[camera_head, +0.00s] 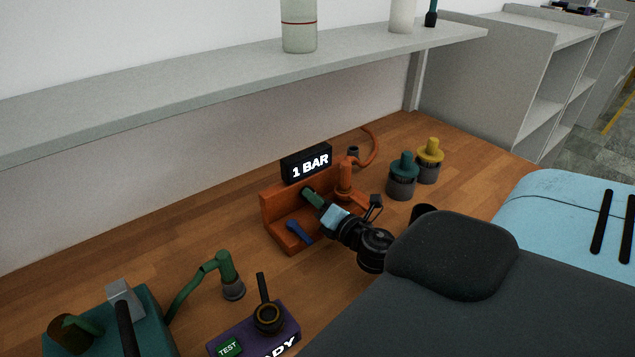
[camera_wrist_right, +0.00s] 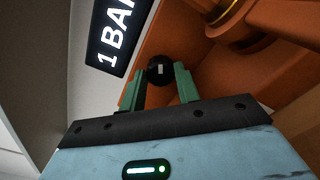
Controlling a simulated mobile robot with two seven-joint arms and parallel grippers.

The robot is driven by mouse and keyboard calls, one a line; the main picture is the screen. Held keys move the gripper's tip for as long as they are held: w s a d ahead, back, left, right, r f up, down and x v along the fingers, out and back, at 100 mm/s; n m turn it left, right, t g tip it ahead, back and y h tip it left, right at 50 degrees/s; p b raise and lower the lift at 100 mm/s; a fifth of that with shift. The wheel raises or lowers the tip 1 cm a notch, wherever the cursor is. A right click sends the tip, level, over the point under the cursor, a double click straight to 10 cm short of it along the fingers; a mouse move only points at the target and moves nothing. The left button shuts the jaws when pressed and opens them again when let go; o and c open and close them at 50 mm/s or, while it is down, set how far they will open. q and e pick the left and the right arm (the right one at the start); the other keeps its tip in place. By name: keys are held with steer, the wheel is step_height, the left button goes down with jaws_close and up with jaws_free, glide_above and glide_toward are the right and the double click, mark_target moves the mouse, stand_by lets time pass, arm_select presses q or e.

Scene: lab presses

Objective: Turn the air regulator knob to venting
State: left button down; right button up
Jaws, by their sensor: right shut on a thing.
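The air regulator is an orange unit (camera_head: 268,208) on the wooden bench, with a black display (camera_head: 306,164) on top reading "1 BAR". A round black knob (camera_wrist_right: 160,70) with a small white mark shows in the right wrist view. My right gripper (camera_head: 308,192) reaches the front of the orange unit. In the wrist view its green fingers (camera_wrist_right: 159,84) are on either side of the knob and shut on it. In the head view the fingers hide the knob. A blue lever (camera_head: 298,232) lies at the unit's base. My left gripper is not clearly in view.
Teal (camera_head: 402,177) and yellow-topped (camera_head: 429,160) canisters stand right of the unit. A purple block (camera_head: 285,338) with a dark lever and a teal machine (camera_head: 150,325) stand at the front left. A grey shelf (camera_head: 200,95) runs above the bench.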

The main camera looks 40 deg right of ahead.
steer(key=m, duration=0.4)
steer(key=shift+m+p, duration=0.3)
steer(key=shift+p, duration=0.1)
arm_select(q)
steer(key=shift+w+a+r, duration=0.1)
steer(key=shift+w+r, duration=0.4)
steer(key=shift+r, duration=0.15)
arm_select(e)
steer(key=shift+m, duration=0.4)
steer(key=o, duration=1)
steer(key=shift+f, duration=0.1)
